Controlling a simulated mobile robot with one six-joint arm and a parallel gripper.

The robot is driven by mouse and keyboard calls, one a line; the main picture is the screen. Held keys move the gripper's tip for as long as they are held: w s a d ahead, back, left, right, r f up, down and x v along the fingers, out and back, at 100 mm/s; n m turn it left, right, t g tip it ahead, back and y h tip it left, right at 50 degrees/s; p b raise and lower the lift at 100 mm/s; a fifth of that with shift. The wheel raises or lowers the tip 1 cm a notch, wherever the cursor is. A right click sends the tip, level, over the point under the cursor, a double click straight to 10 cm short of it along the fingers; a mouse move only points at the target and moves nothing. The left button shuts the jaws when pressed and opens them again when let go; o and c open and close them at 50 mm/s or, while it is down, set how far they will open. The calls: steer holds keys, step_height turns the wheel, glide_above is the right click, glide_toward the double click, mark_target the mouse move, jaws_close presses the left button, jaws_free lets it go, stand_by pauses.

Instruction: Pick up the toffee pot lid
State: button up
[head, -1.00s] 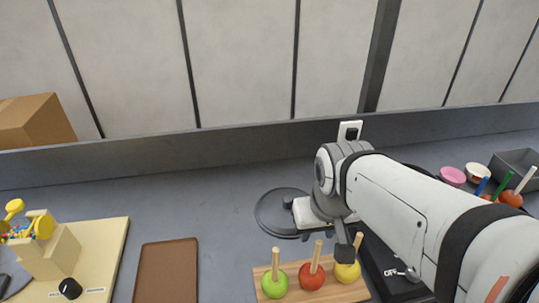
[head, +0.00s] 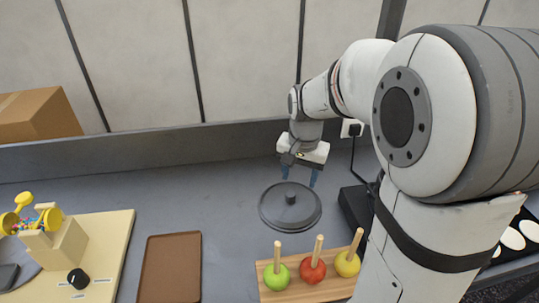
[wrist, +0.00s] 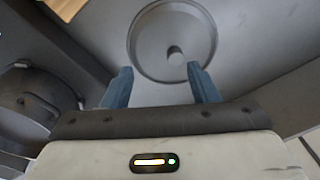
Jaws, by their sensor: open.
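The toffee pot lid (head: 290,212) is a round dark grey disc with a raised rim and a short upright knob (head: 290,196) at its centre. It lies flat on the grey counter. My gripper (head: 300,178) is open and empty, above and just behind the lid in the head view, with its blue fingers pointing down. In the wrist view the lid (wrist: 150,50) is ahead of the fingertips (wrist: 163,78), with its knob (wrist: 175,54) a little beyond the gap between them. The fingers appear apart from the knob.
A wooden board (head: 325,285) with green, red and yellow apples on sticks stands in front of the lid. A brown tray (head: 170,268) and a cream board (head: 112,240) lie to the left. A black appliance (head: 355,207) stands right of the lid. Counter left of the lid is clear.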

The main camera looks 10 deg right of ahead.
mark_target(291, 193)
steer(key=w+f+m, duration=0.1)
steer(key=w, duration=0.1)
steer(key=w+f, duration=0.1)
steer(key=w, duration=0.1)
steer(key=w+f+m, duration=0.1)
steer(key=w+f, duration=0.1)
steer(key=shift+w+m+g, duration=0.25)
steer(key=shift+m+g, duration=0.05)
steer(key=shift+g, duration=0.1)
steer(key=shift+w+f, duration=0.15)
steer(key=shift+f, duration=0.15)
steer(key=f, duration=0.2)
steer(key=f+p, duration=0.1)
steer(key=f, duration=0.2)
steer(key=s+f, duration=0.1)
steer(key=f, duration=0.1)
steer(key=shift+a+f, duration=0.1)
steer(key=shift+f, duration=0.15)
steer(key=shift+c, duration=0.4)
jaws_close()
